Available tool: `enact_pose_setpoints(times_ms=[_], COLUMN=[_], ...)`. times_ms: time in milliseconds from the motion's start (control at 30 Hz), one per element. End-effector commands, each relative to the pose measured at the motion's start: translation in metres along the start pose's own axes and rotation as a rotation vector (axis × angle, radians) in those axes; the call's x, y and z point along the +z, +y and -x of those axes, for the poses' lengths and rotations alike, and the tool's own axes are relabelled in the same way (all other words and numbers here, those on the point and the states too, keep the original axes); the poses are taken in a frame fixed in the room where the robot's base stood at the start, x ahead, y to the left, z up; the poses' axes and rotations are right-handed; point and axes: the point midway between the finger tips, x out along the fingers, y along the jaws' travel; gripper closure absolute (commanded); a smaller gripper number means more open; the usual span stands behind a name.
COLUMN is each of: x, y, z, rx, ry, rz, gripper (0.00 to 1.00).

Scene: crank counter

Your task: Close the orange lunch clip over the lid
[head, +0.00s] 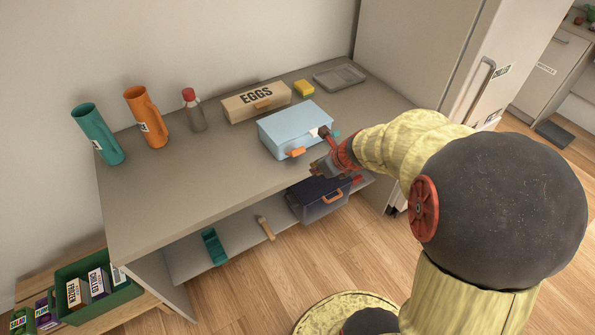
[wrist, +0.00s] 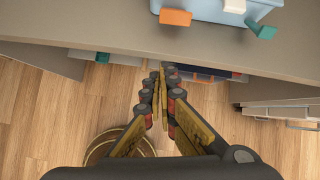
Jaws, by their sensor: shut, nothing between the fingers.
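The light blue lunch box (head: 293,127) stands on the counter with its lid on. Its orange clip (head: 296,152) sticks out from the near side, at the left; it also shows in the wrist view (wrist: 175,17). A white clip (wrist: 234,6) and a teal clip (wrist: 262,31) are to its right, the teal one also sticking out. My gripper (head: 318,170) is shut and empty, in front of the box near the counter edge, right of the orange clip and apart from it. In the wrist view its fingers (wrist: 165,72) point toward the counter edge.
An EGGS box (head: 256,102), a yellow sponge (head: 304,88) and a grey tray (head: 340,77) stand behind the lunch box. A bottle (head: 194,112), orange jug (head: 146,118) and teal jug (head: 97,135) are at left. A dark blue box (head: 314,204) sits on the lower shelf. The counter's front left is clear.

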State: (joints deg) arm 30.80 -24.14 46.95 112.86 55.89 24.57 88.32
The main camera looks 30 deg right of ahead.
Motion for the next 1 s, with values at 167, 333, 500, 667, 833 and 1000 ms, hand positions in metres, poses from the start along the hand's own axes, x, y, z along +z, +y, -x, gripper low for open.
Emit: enact_pose_setpoints(times_ms=[167,333,500,667,833,1000], x=[0.0,0.0,0.0,-0.001,-0.002,-0.003], y=[-0.004,-0.004,-0.004,-0.004,-0.003,-0.003], z=[0.0,0.0,0.0,-0.004,-0.027,-0.061], rx=[-0.016,-0.016,-0.015,-0.015,-0.013,-0.013], ry=[-0.002,-0.002,-0.002,-0.002,0.0,0.0], rz=[-0.129,-0.156,-0.154,-0.153,-0.152,-0.151], gripper=[1.0,1.0,1.0,1.0,1.0,1.0])
